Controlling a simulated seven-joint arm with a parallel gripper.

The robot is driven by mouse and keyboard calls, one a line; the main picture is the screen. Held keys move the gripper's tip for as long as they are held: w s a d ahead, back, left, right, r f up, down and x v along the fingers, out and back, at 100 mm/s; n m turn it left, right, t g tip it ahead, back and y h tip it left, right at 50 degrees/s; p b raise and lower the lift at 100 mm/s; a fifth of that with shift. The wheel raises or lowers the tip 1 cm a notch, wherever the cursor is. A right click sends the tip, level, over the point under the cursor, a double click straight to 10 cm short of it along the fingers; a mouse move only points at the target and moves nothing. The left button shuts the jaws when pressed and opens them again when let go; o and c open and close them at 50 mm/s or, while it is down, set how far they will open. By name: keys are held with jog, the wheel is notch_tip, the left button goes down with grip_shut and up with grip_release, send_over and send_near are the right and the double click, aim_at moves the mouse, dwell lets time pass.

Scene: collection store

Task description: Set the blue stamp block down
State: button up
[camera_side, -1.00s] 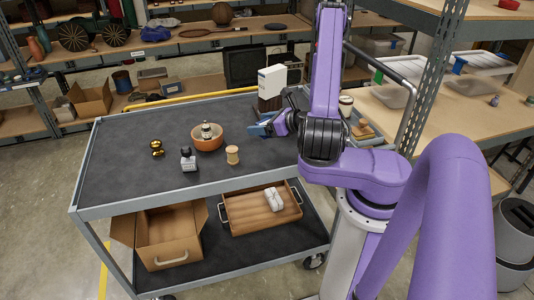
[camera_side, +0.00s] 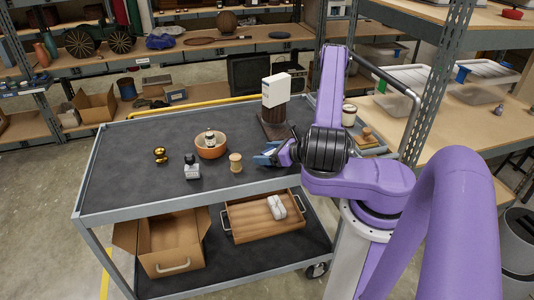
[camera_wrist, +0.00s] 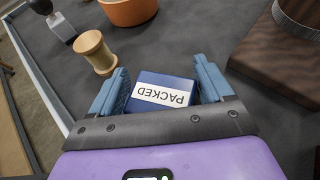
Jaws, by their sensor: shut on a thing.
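The blue stamp block (camera_wrist: 160,90), with a white label reading PACKED, sits between the two blue-grey fingers of my gripper (camera_wrist: 161,88) in the wrist view. The fingers press on its two sides. In the side view my gripper (camera_side: 267,156) is low over the right part of the dark cart top (camera_side: 130,150), right of the wooden spool. The block is mostly hidden there by the fingers. I cannot tell whether its underside touches the cart top.
Behind my gripper, a dark wooden stand (camera_side: 273,127) appears beneath a white box (camera_side: 275,91).

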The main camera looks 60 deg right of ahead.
jog(key=o, duration=1)
jog(key=shift+f, duration=0.1)
